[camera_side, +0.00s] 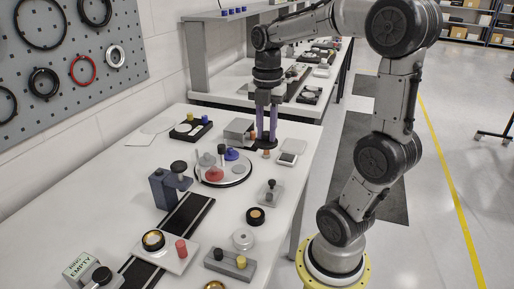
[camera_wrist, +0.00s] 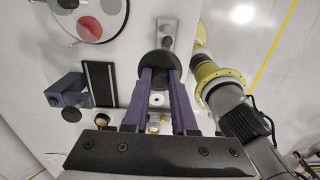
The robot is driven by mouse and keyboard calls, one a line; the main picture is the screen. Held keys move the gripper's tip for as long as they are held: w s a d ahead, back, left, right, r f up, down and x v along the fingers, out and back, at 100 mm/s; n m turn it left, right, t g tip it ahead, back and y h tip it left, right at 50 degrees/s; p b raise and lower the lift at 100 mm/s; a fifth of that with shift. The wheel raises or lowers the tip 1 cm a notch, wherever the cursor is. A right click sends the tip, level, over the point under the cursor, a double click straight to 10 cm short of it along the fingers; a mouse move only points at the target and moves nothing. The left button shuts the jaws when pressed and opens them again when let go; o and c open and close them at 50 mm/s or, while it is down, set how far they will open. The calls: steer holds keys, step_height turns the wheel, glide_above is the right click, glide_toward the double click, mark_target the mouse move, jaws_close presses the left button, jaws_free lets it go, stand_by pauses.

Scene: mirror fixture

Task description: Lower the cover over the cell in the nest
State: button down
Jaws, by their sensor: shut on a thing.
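My gripper (camera_side: 266,136) has purple fingers pointing down and is shut on a dark round cover (camera_wrist: 158,65). In the side view the cover (camera_side: 260,144) shows as a dark disc at the fingertips, apparently held in the air above the table. A second black ring with a gold-brown centre (camera_side: 255,215) stands to the right. I cannot tell for sure which is the task's nest.
A round turntable (camera_side: 240,178) holds coloured pieces.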

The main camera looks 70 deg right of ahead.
steer(key=w+a+r+n, duration=0.2)
steer(key=w+a+n, duration=0.15)
steer(key=w, duration=0.35)
steer(key=n, duration=0.9)
glide_above(153, 238)
steer(key=shift+m, duration=0.25)
step_height(153, 238, down, 10)
steer(key=shift+w+r, duration=0.1)
steer(key=shift+f, duration=2.25)
steer(key=shift+f, duration=0.9)
steer(key=shift+c, duration=0.8)
jaws_free()
